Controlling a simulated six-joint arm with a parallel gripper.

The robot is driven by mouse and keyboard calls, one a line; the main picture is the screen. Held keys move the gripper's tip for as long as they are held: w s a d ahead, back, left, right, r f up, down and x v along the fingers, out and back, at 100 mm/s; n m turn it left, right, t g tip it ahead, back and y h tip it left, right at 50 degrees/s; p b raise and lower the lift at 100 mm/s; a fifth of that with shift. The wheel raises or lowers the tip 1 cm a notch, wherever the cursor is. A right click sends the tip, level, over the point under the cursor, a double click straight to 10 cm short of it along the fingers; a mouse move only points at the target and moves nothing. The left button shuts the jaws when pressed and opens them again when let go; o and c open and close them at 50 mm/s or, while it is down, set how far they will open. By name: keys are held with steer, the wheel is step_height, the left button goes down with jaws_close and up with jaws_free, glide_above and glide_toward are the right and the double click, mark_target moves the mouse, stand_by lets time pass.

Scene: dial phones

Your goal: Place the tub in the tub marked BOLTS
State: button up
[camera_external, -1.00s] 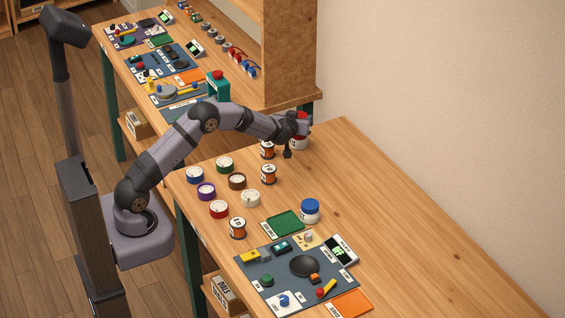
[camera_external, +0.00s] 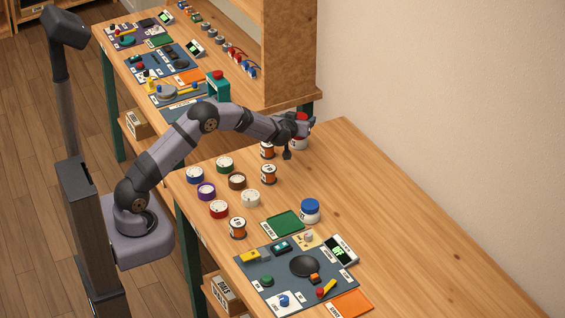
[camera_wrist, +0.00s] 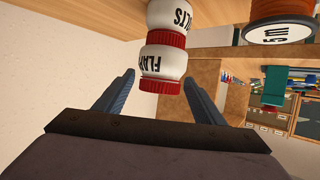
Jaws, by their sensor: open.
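In the wrist view, which is upside down, a white tub with a red top and a label reading "FLA..." (camera_wrist: 160,57) stands on the white tub marked BOLTS (camera_wrist: 172,14), which also has a red top. The two tubs look in line, the FLA tub partly hiding the BOLTS tub's rim. My gripper (camera_wrist: 160,82) is open, with one finger on each side of the FLA tub and visible gaps between. In the external view my gripper (camera_external: 300,136) is at the far end of the table and hides most of the stack. The lower white tub (camera_external: 299,144) shows there.
Orange wire spools (camera_external: 268,174) stand close to the gripper, with several tape rolls (camera_external: 237,181) nearer my base. A blue-lidded white tub (camera_external: 310,212) and a dark mat (camera_external: 280,270) with small parts lie farther along. The table's right side is clear.

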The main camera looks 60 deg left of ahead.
steer(key=v, duration=1.1)
steer(key=shift+s+b, duration=0.2)
steer(key=shift+b, duration=0.2)
steer(key=shift+d+r, duration=0.2)
